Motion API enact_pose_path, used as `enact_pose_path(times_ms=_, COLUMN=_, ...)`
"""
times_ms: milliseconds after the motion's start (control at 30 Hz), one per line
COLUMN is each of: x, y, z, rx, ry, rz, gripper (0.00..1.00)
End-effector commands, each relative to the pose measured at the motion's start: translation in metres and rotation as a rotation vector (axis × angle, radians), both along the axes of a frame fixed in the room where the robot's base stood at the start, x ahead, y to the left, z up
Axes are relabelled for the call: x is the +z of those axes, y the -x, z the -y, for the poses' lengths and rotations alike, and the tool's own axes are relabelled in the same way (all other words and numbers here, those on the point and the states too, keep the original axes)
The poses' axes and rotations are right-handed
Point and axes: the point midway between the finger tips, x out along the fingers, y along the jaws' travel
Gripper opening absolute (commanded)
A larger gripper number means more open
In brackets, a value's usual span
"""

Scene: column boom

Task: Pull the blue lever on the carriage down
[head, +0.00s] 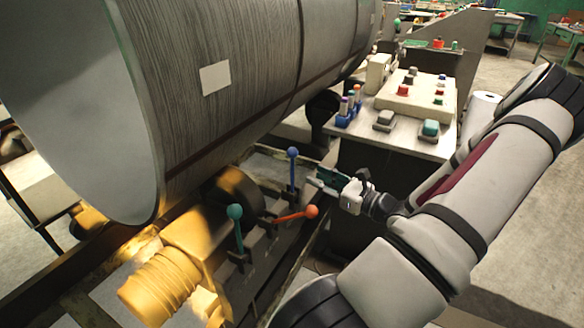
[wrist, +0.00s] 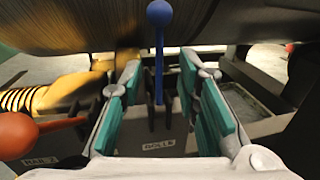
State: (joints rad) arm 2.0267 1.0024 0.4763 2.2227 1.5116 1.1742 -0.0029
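The blue lever (head: 292,170) stands upright on the carriage (head: 262,262) in the head view, with a round blue knob on top. In the wrist view the blue lever (wrist: 159,60) rises at the centre, beyond and between my fingers, above a label that seems to read "ROLLS". My gripper (head: 318,181) is just right of the lever in the head view. It also shows in the wrist view (wrist: 160,95), with its teal finger pads spread wide apart and nothing between them. I see no contact with the lever.
An orange-red lever (head: 296,215) leans low near my gripper; its knob is at the left in the wrist view (wrist: 18,135). A teal lever (head: 237,228) stands further left. A large grey roll (head: 225,100) hangs over the carriage. A control desk (head: 415,100) stands behind.

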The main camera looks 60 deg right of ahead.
Motion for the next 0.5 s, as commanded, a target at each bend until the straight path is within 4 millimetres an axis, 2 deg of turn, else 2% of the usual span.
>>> enact_pose_path(times_ms=33, x=-0.001, y=-0.012, z=0.001, rx=0.003, ry=0.000, rz=0.001, gripper=0.30)
enact_pose_path(times_ms=300, x=-0.001, y=-0.063, z=0.007, rx=0.004, ry=0.001, rz=0.001, gripper=0.30)
enact_pose_path(times_ms=500, x=-0.001, y=-0.088, z=0.010, rx=0.002, ry=0.001, rz=-0.001, gripper=0.30)
